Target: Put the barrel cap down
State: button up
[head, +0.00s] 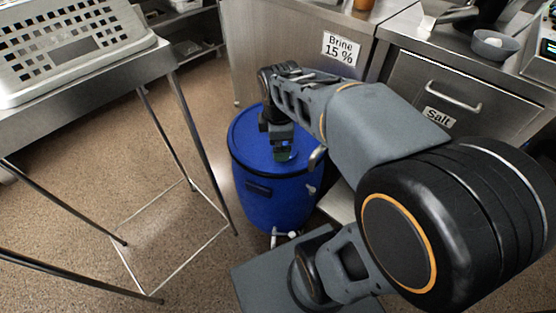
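A blue barrel (272,202) stands on the floor in the middle of the head view. Its round blue top (248,133), which looks like the cap, appears to lie level on the barrel. My gripper (284,156) points down over the front right part of that top. Its fingertips look very close to the surface; I cannot tell whether they touch it. A small greenish patch shows at the fingertips, too small to identify. The fingers are small and dark, so their opening is unclear. My arm hides the back right of the top.
A metal table with a perforated white basket (70,42) stands at the left, its thin legs near the barrel. Steel cabinets stand behind and right, with signs "Brine 15 %" (339,48) and "Salt" (438,117). A grey bowl (494,45) sits on the right counter.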

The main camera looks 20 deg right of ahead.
jog(key=s+a+f+m, duration=0.1)
jog(key=s+m, duration=0.2)
jog(key=m, duration=0.4)
jog(key=s+a+f+m+t, duration=0.1)
jog(key=s+a+m, duration=0.1)
jog(key=m, duration=0.5)
jog(key=shift+s+f+y, duration=0.3)
jog(key=shift+s, duration=0.2)
jog(key=shift+a, duration=0.1)
